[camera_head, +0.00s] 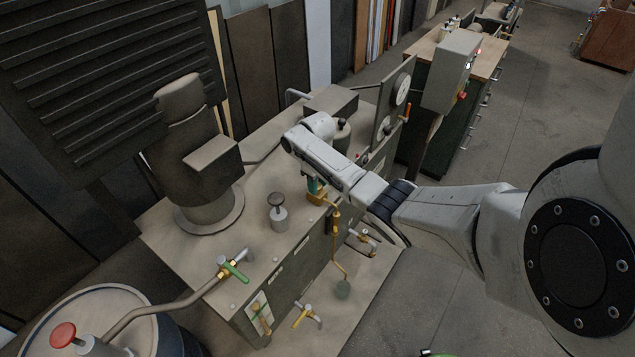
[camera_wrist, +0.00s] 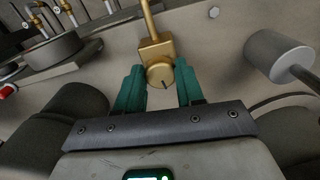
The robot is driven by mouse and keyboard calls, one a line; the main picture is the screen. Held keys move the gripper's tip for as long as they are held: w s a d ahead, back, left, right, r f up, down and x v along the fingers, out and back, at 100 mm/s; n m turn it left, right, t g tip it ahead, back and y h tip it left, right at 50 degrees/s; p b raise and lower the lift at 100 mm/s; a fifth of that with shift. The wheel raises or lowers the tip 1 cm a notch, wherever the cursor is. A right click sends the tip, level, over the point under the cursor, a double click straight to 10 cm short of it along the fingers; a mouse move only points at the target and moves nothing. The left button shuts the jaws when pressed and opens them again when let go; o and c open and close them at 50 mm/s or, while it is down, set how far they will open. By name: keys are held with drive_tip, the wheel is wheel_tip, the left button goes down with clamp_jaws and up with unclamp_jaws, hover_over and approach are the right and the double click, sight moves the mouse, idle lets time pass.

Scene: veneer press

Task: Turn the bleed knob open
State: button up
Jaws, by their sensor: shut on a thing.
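The bleed knob (camera_wrist: 160,76) is a round brass knob with a dark mark line on its face, seen in the wrist view. It sits on a square brass block (camera_wrist: 153,50) with a brass pipe running up from it. My gripper (camera_wrist: 161,73) has its two teal fingers on either side of the knob, shut on it. In the head view my gripper (camera_head: 314,187) reaches down over the machine's top edge, at the brass block (camera_head: 317,198). There my arm and fingers hide the knob itself.
A grey post with a dark cap (camera_head: 277,213) stands on the machine top (camera_head: 185,255) left of my gripper. A green-handled valve (camera_head: 234,270) is at the near edge. A gauge panel (camera_head: 396,98) rises behind. Brass pipes (camera_head: 340,262) run down the front.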

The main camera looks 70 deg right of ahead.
drive_tip(key=n, duration=0.4)
drive_tip(key=shift+p, duration=0.3)
drive_tip(key=n, duration=0.4)
drive_tip(key=shift+d, duration=0.1)
drive_tip(key=n, duration=0.4)
drive_tip(key=shift+w+d+n, duration=0.1)
drive_tip(key=shift+n, duration=2.1)
drive_tip(key=o, duration=1)
drive_tip(key=shift+o, duration=0.2)
